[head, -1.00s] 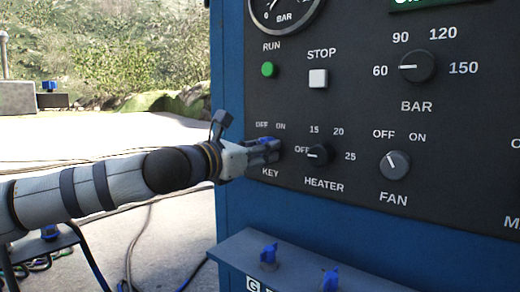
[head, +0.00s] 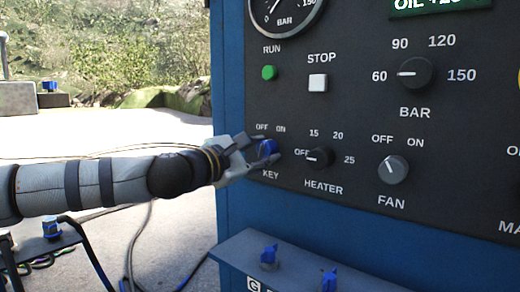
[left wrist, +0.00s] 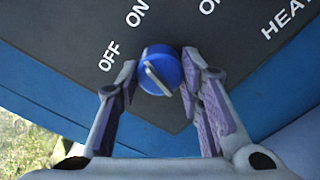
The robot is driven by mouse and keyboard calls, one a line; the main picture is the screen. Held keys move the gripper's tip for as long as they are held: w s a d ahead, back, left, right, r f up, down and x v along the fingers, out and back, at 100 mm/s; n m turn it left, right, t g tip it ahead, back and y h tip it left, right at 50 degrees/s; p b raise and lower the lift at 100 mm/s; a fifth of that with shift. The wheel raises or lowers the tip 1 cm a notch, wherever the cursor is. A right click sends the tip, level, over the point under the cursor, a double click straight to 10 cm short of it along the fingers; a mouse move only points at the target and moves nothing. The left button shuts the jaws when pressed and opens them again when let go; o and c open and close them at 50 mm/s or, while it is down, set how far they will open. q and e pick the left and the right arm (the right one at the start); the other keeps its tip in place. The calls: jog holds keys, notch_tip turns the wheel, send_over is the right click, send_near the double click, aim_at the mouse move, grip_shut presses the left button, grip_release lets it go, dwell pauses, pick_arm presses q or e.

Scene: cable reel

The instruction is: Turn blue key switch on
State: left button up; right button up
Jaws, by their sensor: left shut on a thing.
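The blue key switch (head: 267,148) is on the dark control panel, above the KEY label and below the OFF and ON labels. My left gripper (head: 257,151) reaches it from the left. In the left wrist view the round blue key (left wrist: 157,58), with a thin silver bar across its face, sits between the two fingers of my left gripper (left wrist: 160,76). The fingers are shut on its sides. The OFF and ON labels lie to its upper left there. I cannot tell which label the key points to. My right gripper is not in view.
The HEATER knob (head: 319,158) is close to the right of the key, with the FAN knob (head: 393,169) beyond. The green RUN button (head: 269,73) and white STOP button (head: 318,83) are above. A ledge with blue fittings (head: 269,256) juts out below.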

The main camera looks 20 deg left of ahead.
pick_arm(q)
jog(key=shift+m, duration=1.5)
jog(key=shift+m+p, duration=0.3)
jog(key=o, duration=1.2)
jog(key=shift+c, duration=0.2)
jog(key=v, duration=1.2)
jog(key=shift+r, duration=0.1)
